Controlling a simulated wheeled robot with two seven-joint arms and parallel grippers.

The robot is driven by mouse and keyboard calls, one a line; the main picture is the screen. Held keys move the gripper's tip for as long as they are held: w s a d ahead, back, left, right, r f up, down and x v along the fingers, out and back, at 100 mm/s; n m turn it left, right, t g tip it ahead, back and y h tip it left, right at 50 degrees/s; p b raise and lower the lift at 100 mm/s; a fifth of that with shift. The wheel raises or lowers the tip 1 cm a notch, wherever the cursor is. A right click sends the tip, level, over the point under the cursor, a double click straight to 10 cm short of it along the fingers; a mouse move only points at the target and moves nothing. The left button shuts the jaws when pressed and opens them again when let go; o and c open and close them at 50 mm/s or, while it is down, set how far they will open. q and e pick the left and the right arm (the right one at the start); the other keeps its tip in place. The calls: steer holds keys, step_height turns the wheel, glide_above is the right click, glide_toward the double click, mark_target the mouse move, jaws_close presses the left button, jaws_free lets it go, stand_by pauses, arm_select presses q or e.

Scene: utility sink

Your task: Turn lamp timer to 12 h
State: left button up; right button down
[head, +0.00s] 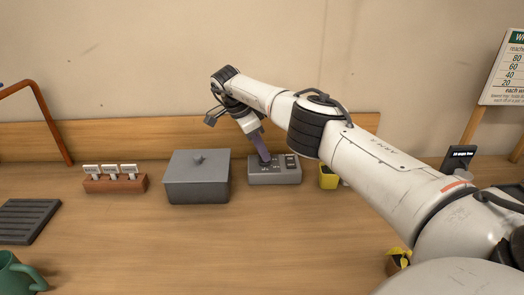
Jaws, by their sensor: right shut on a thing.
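The lamp timer (275,177) looks to be the small grey box with dark markings on its top, at the back of the wooden counter. My right arm reaches in from the right, and my right gripper (262,155) points down at the timer's top. It is shut on what looks like the timer's knob, which the fingers hide. The dial markings are too small to read, so the setting cannot be told. My left gripper is not in view.
A grey lidded box (197,178) stands just left of the timer, and a yellow pot (328,176) just right. A wooden block with white labels (115,183), a dark ribbed tray (26,219) and a green mug (17,272) are at left. The front middle counter is clear.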

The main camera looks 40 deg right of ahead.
steer(key=c, duration=1.8)
jaws_free()
steer(key=shift+o, duration=0.2)
steer(key=p+v, duration=0.2)
steer(key=v, duration=0.1)
steer(key=shift+r, duration=0.2)
steer(key=s+v, duration=0.1)
steer(key=v, duration=0.6)
steer(key=shift+w, duration=0.45)
steer(key=shift+o, duration=0.5)
